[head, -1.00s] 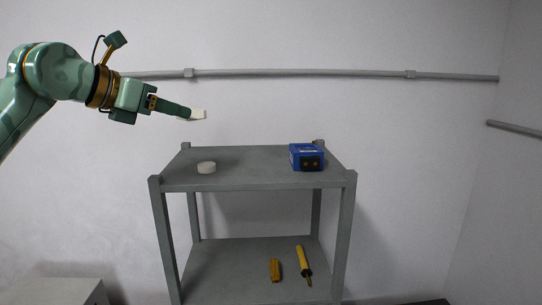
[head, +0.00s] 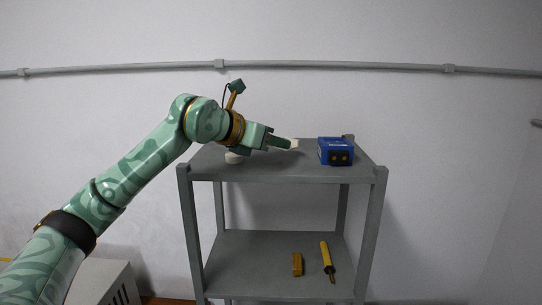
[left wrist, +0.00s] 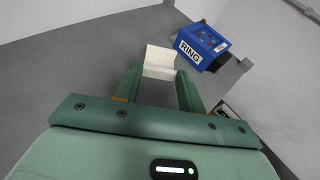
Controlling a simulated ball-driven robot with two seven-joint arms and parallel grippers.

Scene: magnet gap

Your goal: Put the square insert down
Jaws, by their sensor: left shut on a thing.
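The square insert (head: 292,143) is a small cream-white piece at the tip of my left gripper (head: 285,144). In the left wrist view the insert (left wrist: 159,60) sits between the two green fingers of the left gripper (left wrist: 159,82), which is shut on it. The insert is over the top shelf of the grey rack (head: 300,174), left of the blue box. Whether it touches the shelf I cannot tell. My right gripper is in neither view.
The blue box (head: 336,151), marked RING in the left wrist view (left wrist: 201,46), stands on the top shelf. A round white piece (head: 233,157) is partly hidden behind my left arm. A yellow block (head: 297,264) and a yellow-handled tool (head: 327,260) lie on the lower shelf.

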